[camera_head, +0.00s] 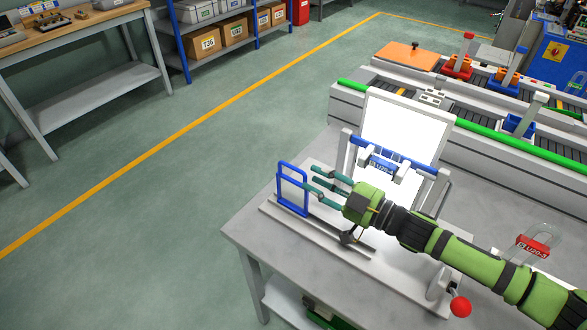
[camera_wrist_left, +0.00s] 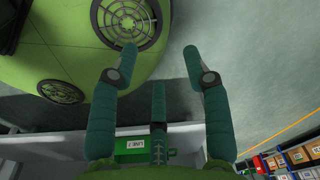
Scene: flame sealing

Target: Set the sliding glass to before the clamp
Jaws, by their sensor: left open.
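A blue-framed upright panel, which looks like the sliding glass (camera_head: 281,182), stands at the left end of a rail fixture on the grey table in the head view. The clamp, a blue labelled crossbar (camera_head: 381,163) between grey posts, stands to its right. My right gripper (camera_head: 311,178) is beside the blue frame's right edge with its teal fingers spread apart. One fingertip overlaps the frame in the picture; I cannot tell whether they touch. My left gripper (camera_wrist_left: 160,58) is open and empty in the left wrist view, with my green base behind it.
A white lit panel (camera_head: 416,118) stands behind the clamp. A red ball knob (camera_head: 460,306) sits at the fixture's right end. A conveyor (camera_head: 460,120) runs behind the table. A red labelled padlock (camera_head: 533,246) lies at the right. The floor left of the table is clear.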

